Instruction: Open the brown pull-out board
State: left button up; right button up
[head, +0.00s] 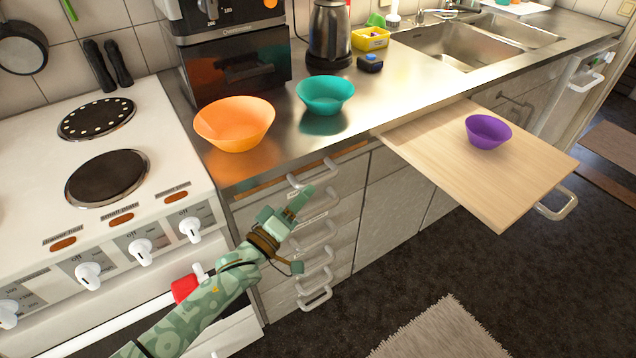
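A narrow brown strip, seemingly the front of the brown pull-out board (262,188), lies flush under the counter edge below the orange bowl. A pale bar handle (313,174) shows at it. My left gripper (299,232) is in front of the drawer stack, just below that handle. Its two green fingers are spread apart with nothing seen between them. The upper fingertip overlaps the handles in the picture; I cannot tell whether it touches one. My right gripper is not in view.
A light wooden board (450,165) is pulled out at the right, with a purple bowl (488,132) on it. An orange bowl (235,124) and a teal bowl (325,94) stand on the counter. The cooker (110,185) is at the left.

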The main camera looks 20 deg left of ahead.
aim_at(316, 179)
pick_arm(q)
jog(key=b+x, duration=0.1)
jog(key=x, duration=0.3)
jog(key=shift+w+d, duration=0.1)
jog(key=shift+w, duration=0.15)
jog(key=shift+w+d+r, duration=0.15)
jog(key=shift+w+r, duration=0.05)
jog(key=shift+w, duration=0.2)
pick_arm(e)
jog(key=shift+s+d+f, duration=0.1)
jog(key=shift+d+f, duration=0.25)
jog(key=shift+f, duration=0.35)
pick_arm(q)
jog(key=shift+c, duration=0.4)
